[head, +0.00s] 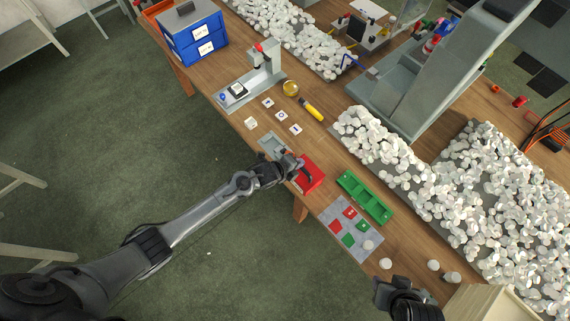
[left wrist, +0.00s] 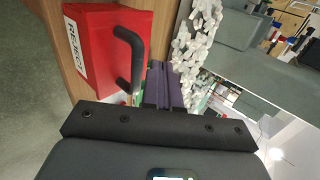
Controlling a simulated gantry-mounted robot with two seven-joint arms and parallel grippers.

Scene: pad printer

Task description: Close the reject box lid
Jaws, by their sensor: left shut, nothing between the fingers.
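The red reject box (head: 313,174) sits at the table's near edge in the head view. In the left wrist view the box (left wrist: 100,42) shows a white REJECT label and a black bar handle (left wrist: 131,58). Its upper red face looks flat, with no open gap visible; part of the box is hidden by my gripper in the head view. My left gripper (head: 299,165) is over the box's edge, fingers shut and empty. In the wrist view its fingers (left wrist: 162,84) are close beside the handle; I cannot tell whether they touch. My right gripper (head: 386,293) is at the lower right, jaws unclear.
A green tray (head: 365,199) and a grey mat (head: 353,225) with red and green squares lie right of the box. White parts (head: 480,195) are heaped beyond. A yellow-black tool (head: 312,110) and small tiles lie behind. A blue drawer box (head: 193,38) stands far left.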

